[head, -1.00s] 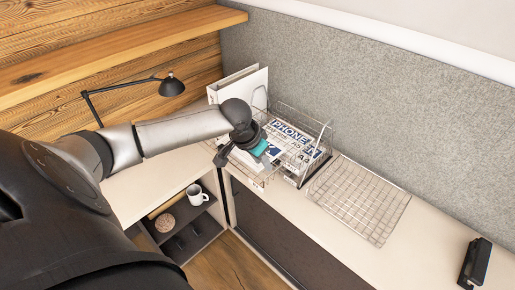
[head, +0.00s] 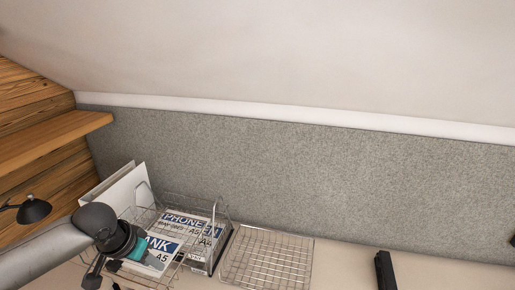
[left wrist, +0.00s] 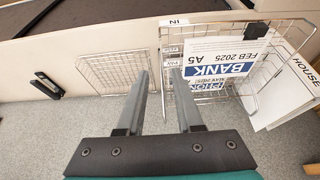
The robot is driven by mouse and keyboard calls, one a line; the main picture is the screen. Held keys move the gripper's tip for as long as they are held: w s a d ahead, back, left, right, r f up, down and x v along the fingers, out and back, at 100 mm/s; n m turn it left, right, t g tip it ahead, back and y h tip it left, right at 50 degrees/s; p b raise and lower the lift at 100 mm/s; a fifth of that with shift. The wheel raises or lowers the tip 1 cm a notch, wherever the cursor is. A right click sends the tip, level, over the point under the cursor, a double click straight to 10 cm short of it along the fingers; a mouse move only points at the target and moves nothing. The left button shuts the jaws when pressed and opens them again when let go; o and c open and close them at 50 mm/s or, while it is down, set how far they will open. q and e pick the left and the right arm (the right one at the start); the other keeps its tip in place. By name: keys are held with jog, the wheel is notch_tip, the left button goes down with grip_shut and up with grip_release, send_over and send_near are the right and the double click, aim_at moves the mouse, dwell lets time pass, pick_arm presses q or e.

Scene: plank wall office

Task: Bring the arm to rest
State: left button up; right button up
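My left arm (head: 40,255) comes in from the lower left of the head view. Its gripper (head: 105,278) hangs at the bottom edge, in front of the wire letter tray and partly cut off. In the left wrist view my left gripper (left wrist: 160,75) has its two fingers apart with nothing between them. The wire tray (head: 222,222) holds printed papers (head: 190,226); in the left wrist view the papers (left wrist: 222,72) read BANK and PHONE. I cannot tell whether the gripper touches the tray. My right gripper is not in view.
A flat wire grid (head: 268,258) lies right of the tray, and a black object (head: 385,270) stands farther right. White folders (head: 125,188) stand behind the tray. A black lamp (head: 34,210) is at left. A grey felt panel (head: 330,185) backs the desk.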

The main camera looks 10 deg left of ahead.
pick_arm(q)
jog(key=s+d+f+m, duration=0.1)
jog(key=s+d+f, duration=0.15)
jog(key=d, duration=0.25)
jog(key=s+d+f+m+h, duration=0.1)
jog(key=s+d+f, duration=0.1)
jog(key=s+d, duration=0.25)
jog(key=s+d+f+m, duration=0.1)
jog(key=s+d+f, duration=0.15)
jog(key=d, duration=0.35)
jog(key=s+d+n+g+y, duration=0.1)
jog(key=s+n, duration=0.1)
jog(key=s, duration=0.9)
notch_tip(320, 180, down, 29)
jog(key=g+b, duration=0.1)
jog(key=b, duration=0.8)
jog(key=s+a+f+b, duration=0.1)
jog(key=s+f+b, duration=0.3)
jog(key=s+f, duration=0.4)
jog(key=s+a+f+g+b, duration=0.1)
jog(key=s+f+b, duration=0.3)
jog(key=s+f, duration=0.4)
notch_tip(320, 180, down, 8)
jog(key=shift+s+a+r+b, duration=0.25)
jog(key=shift+s+a+b, duration=0.05)
jog(key=shift+s, duration=0.1)
jog(key=shift+s, duration=0.1)
